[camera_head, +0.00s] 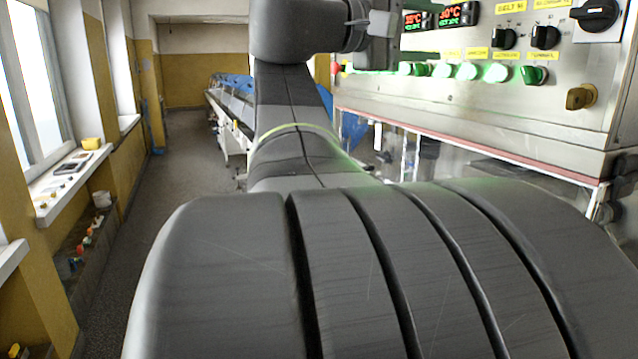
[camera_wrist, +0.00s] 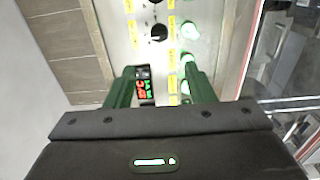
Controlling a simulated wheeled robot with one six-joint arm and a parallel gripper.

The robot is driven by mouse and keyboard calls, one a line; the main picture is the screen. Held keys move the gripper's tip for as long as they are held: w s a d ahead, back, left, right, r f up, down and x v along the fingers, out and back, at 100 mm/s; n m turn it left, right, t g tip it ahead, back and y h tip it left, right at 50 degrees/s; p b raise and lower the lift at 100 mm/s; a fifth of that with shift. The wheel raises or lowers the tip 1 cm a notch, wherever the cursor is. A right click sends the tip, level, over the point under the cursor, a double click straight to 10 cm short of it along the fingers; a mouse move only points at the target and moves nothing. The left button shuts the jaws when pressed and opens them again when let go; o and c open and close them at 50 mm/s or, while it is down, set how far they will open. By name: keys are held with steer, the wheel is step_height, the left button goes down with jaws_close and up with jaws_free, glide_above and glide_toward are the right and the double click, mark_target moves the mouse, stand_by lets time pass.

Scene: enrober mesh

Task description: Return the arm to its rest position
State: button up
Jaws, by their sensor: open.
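My gripper (camera_wrist: 160,88) shows in the wrist view with two dark green fingers spread apart and nothing between them. It faces the steel control panel (camera_wrist: 128,35), which has yellow labels, black knobs and lit green buttons. A small display with red and green digits (camera_wrist: 144,88) shows between the fingers, behind them. In the head view my dark grey arm fills the middle and lower part, and its end reaches the control panel (camera_head: 480,110) at the upper right. The gripper's fingers cannot be made out there.
A long conveyor (camera_head: 232,110) runs behind. The left aisle floor (camera_head: 190,150) is clear beside a windowsill (camera_head: 75,185).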

mark_target(493, 36)
steer(key=p+x, duration=0.3)
steer(key=x, duration=1)
steer(key=shift+w+d+r, duration=0.1)
steer(key=shift+d+r, duration=0.1)
steer(key=shift+d, duration=0.15)
steer(key=shift+f+m, duration=0.15)
steer(key=shift+m, duration=0.25)
steer(key=m+b, duration=0.1)
steer(key=m, duration=0.1)
steer(key=shift+w+d+m, duration=0.1)
steer(key=shift+w+m, duration=0.05)
steer(key=shift+m, duration=0.15)
steer(key=m, duration=0.4)
steer(key=shift+b, duration=0.3)
steer(key=shift+m, duration=2.3)
